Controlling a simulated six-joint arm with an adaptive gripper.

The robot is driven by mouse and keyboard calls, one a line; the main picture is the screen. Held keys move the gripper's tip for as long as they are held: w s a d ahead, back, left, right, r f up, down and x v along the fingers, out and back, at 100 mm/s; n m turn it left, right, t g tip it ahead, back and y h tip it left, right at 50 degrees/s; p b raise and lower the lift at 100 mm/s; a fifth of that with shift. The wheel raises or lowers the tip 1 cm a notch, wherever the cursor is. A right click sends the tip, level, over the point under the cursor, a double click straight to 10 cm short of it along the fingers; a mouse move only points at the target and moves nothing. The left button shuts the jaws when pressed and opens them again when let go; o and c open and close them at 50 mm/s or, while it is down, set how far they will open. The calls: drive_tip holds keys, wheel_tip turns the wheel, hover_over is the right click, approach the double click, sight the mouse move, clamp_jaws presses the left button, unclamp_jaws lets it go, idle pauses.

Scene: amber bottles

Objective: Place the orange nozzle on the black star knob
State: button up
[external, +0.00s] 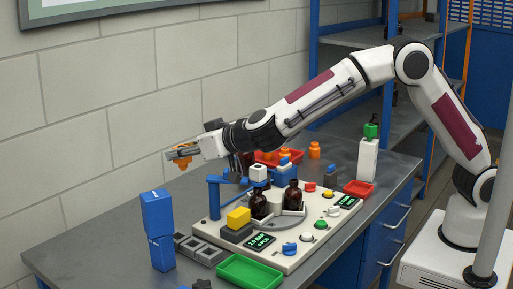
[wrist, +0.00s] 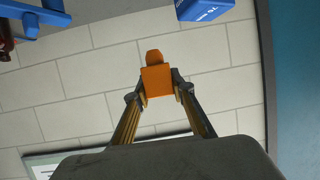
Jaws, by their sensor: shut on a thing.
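The orange nozzle is held between the fingertips of my gripper (external: 184,152), high above the left back part of the bench. In the external view the nozzle (external: 181,163) shows partly behind the fingers. In the wrist view my gripper (wrist: 159,84) is shut on the nozzle (wrist: 156,78), with a block-like body and a narrower end. A small dark knob-like thing (external: 202,284) at the bottom edge of the external view may be the black star knob; it is partly cut off. It is well below my gripper and apart from it.
Stacked blue boxes (external: 158,228) stand at the bench's left. A white panel (external: 290,258) carries brown bottles (external: 259,205), a yellow block (external: 238,217) and buttons. A green tray (external: 249,271) lies in front. A red bin (external: 272,157) and orange pieces (external: 314,150) are behind. A brick wall is at the back.

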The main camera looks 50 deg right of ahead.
drive_tip(key=s+a+r+n+y, duration=0.2)
drive_tip(key=a+y, duration=0.1)
drive_tip(key=a, duration=0.1)
drive_tip(key=n+g+y, duration=0.4)
drive_tip(key=n+y, duration=0.2)
hover_over(203, 278)
drive_tip(key=shift+f, duration=1.65)
wheel_tip(203, 278, down, 11)
drive_tip(key=shift+f, duration=0.15)
drive_tip(key=shift+f, duration=3)
drive_tip(key=shift+f, duration=1.85)
drive_tip(key=shift+f+h, duration=0.2)
drive_tip(key=shift+h, duration=0.1)
